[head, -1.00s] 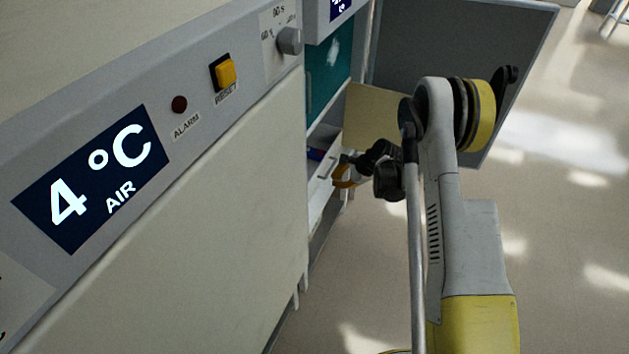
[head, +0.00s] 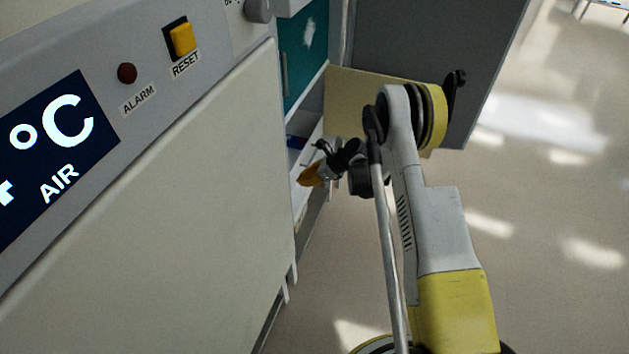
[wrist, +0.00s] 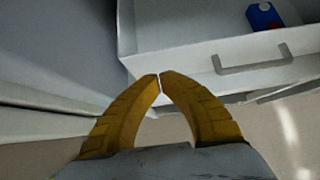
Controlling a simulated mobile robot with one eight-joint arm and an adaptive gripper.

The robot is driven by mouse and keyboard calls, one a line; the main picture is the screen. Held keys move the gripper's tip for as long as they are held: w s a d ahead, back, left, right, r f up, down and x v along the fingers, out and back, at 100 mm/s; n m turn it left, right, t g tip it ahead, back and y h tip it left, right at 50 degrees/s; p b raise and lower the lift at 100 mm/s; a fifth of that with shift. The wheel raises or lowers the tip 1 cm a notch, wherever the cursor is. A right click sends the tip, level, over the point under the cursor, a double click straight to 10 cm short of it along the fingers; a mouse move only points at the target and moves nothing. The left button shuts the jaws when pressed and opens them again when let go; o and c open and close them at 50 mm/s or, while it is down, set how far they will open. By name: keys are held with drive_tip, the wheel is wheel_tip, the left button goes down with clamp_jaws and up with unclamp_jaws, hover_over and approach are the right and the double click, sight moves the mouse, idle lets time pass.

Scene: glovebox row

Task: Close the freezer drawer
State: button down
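The freezer drawer (wrist: 170,64) is white with a grey bar handle (wrist: 252,66) on its front. It stands pulled out of the cabinet in the wrist view, with a blue and red box (wrist: 263,17) inside. In the head view the drawer (head: 307,182) shows only in part, beside the cabinet and partly behind my gripper. My gripper (wrist: 160,78) has yellow fingers with their tips together and nothing between them. The fingertips appear at the drawer front, left of the handle; I cannot tell if they touch it. My gripper also shows in the head view (head: 308,178).
An open grey door (head: 430,60) stands behind my arm, with a cream panel (head: 350,95) in front of it. A cabinet with a 4 °C display (head: 55,150) fills the left. The floor at right (head: 560,230) is clear.

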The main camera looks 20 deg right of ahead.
drive_tip(key=shift+w+a+b, duration=0.35)
drive_tip(key=shift+w+a, duration=0.45)
drive_tip(key=shift+a, duration=0.35)
drive_tip(key=w+a, duration=0.3)
drive_tip(key=a, duration=0.2)
drive_tip(key=shift+w, duration=0.35)
drive_tip(key=s+d+f+p+v, duration=0.1)
drive_tip(key=p+v, duration=0.3)
drive_tip(key=v, duration=0.9)
drive_tip(key=shift+d+f, duration=0.2)
drive_tip(key=shift+f, duration=0.3)
